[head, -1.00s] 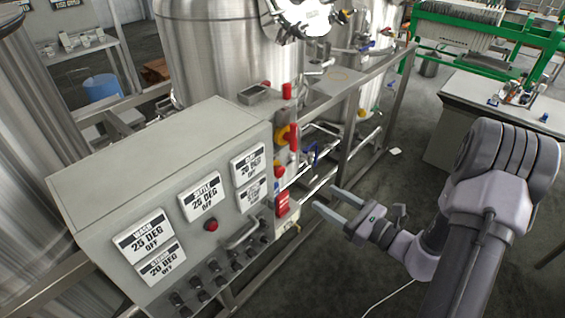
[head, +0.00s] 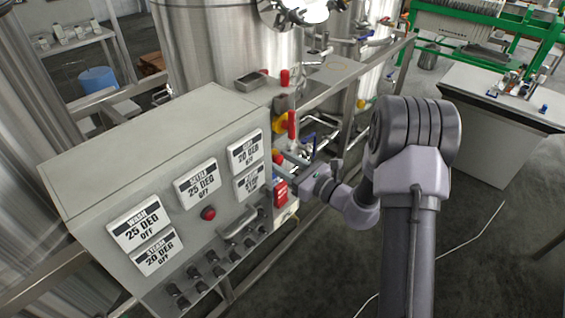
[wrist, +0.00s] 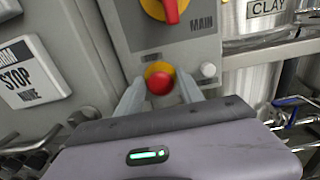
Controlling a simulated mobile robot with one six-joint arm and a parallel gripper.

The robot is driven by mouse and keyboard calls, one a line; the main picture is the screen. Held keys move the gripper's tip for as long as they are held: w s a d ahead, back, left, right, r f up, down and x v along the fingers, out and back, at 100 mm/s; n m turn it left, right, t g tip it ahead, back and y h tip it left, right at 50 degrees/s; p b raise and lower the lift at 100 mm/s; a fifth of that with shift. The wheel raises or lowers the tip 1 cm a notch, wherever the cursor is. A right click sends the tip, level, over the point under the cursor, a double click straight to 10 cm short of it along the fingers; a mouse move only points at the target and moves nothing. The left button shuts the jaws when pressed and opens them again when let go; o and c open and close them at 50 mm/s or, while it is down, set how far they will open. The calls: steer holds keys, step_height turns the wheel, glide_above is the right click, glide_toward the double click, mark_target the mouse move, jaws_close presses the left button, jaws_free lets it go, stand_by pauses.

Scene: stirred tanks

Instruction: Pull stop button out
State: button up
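The stop button (wrist: 159,83) is a round red knob on a yellow collar, on a grey panel below the MAIN switch. It also shows in the head view as a small red knob (head: 278,157) on the cabinet's right side. My gripper (wrist: 160,77) is open, with one finger on each side of the button. A small gap seems to show between the fingers and the red knob; whether either touches is unclear. In the head view my gripper (head: 290,166) reaches the panel from the right, and its fingertips are partly hard to make out.
The MAIN switch (wrist: 165,8), a red handle on yellow, is just above, and a small white knob (wrist: 208,70) is right of the button. A STOP display (wrist: 22,72) is at left. A red box (head: 280,193) sits below the gripper. Pipes and a metal frame stand at right.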

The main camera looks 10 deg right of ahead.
jaws_close()
